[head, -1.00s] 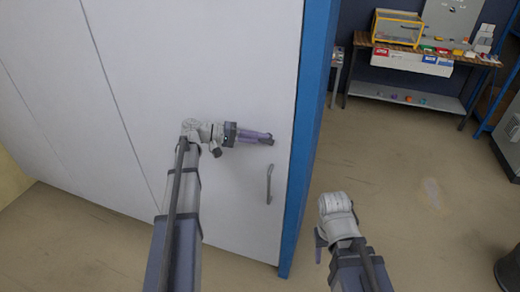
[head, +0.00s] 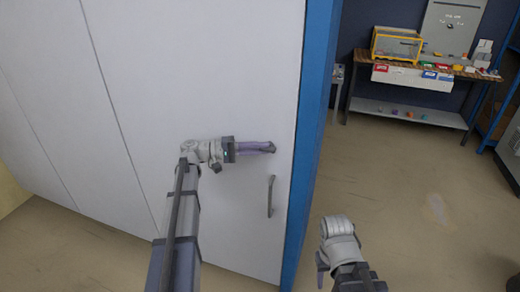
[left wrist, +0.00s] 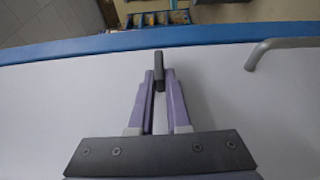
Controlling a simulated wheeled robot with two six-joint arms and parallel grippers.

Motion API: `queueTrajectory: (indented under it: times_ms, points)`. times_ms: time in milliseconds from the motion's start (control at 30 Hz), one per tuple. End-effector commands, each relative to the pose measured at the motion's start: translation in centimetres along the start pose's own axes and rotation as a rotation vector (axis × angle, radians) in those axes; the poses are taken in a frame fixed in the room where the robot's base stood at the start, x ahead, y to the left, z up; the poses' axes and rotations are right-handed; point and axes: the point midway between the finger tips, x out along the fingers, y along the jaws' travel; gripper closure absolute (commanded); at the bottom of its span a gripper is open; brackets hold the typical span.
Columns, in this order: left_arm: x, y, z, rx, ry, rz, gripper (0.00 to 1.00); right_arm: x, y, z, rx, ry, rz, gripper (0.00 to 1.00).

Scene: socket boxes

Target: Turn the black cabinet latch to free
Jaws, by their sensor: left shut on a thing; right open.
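The black latch (left wrist: 159,60) shows in the left wrist view as a short dark bar on the white cabinet door (left wrist: 60,95), close to the blue frame. It lies roughly in line with my fingers, its far end pointing to the blue edge. My left gripper (left wrist: 160,82) is shut on the latch's near end, one purple finger on each side. In the head view my left gripper (head: 272,147) reaches right across the door; its fingertips mostly hide the latch. My right gripper (head: 320,268) hangs low right of the cabinet, empty and apart from everything; its fingers show only partly.
A grey door handle (head: 270,196) is just below the left gripper; it also shows in the left wrist view (left wrist: 262,52). The blue cabinet post (head: 309,150) stands right of the door. A workbench (head: 430,68) with boxes is far behind. The floor between is clear.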

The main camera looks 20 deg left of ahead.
Motion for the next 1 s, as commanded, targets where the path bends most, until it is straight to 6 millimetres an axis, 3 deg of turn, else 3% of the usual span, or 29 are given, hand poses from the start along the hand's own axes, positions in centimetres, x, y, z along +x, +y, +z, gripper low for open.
queueTrajectory:
  times_ms: [33, 67, 300, 633, 1000]
  points:
    - [0.0, -0.1, 0.0, 0.000, -0.001, -0.002, 1.00, 0.0, 0.0, 0.0, 0.000, 0.000, 0.000, 0.50]
    - [0.0, -0.1, 0.0, 0.000, -0.001, -0.002, 0.83, 0.0, 0.0, 0.0, 0.000, 0.000, 0.000, 0.50]
    - [0.0, 0.0, 0.0, 0.000, 0.000, -0.001, 0.56, 0.0, 0.0, 0.0, 0.000, 0.000, 0.000, 0.50]
    - [-0.6, 0.0, -0.1, 0.001, 0.001, 0.000, 0.55, 0.0, 0.0, 0.0, 0.000, 0.000, 0.000, 0.50]
    - [-6.2, 0.0, -0.1, 0.000, 0.002, 0.000, 0.55, 0.1, 0.0, 0.0, 0.000, 0.000, 0.000, 0.50]
